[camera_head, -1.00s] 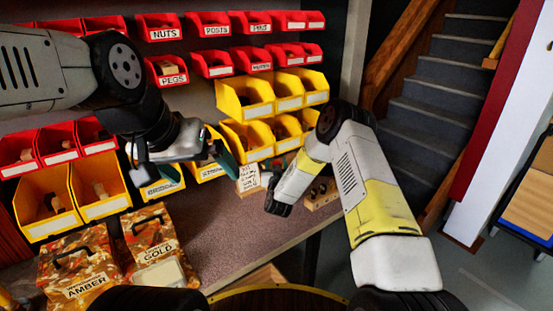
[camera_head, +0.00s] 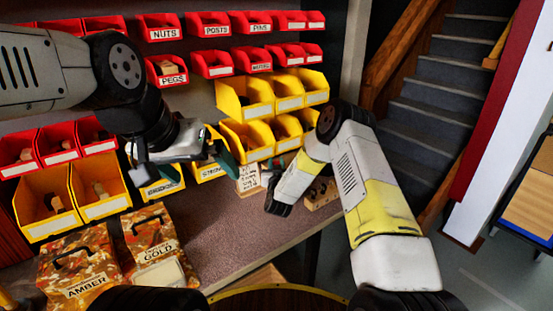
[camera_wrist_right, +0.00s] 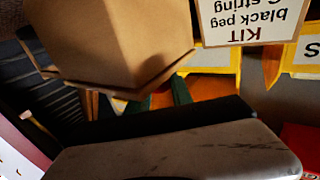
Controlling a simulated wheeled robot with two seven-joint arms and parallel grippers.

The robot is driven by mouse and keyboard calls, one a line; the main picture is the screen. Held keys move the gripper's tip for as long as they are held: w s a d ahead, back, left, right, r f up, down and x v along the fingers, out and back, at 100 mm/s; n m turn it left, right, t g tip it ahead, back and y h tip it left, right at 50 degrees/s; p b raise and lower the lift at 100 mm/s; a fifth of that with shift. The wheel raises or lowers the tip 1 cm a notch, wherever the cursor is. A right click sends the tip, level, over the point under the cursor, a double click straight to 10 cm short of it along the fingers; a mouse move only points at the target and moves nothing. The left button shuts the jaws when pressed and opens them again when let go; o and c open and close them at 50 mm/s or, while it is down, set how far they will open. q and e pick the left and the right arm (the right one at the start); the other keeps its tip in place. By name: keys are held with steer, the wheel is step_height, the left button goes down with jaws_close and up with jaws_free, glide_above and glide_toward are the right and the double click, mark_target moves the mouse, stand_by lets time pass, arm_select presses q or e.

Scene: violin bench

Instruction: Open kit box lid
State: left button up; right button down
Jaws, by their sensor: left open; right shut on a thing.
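My left gripper (camera_head: 186,160) hangs open and empty in front of the yellow bins. My right gripper's green fingertips (camera_wrist_right: 160,98) show in the right wrist view, shut on a brown wooden thing (camera_wrist_right: 110,40), which I take to be part of the kit box; its lid is not clear.
Boxes labelled AMBER (camera_head: 80,270) and GOLD (camera_head: 155,245) stand on the bench (camera_head: 240,235) at left. Red bins (camera_head: 160,28) and yellow bins (camera_head: 245,97) line the back. The middle of the bench is clear. Stairs (camera_head: 440,110) lie beyond the right edge.

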stand_by(0.8)
steer(key=w+d, duration=1.2)
steer(key=d, duration=0.4)
steer(key=shift+d, duration=0.25)
steer(key=c, duration=1.1)
jaws_free()
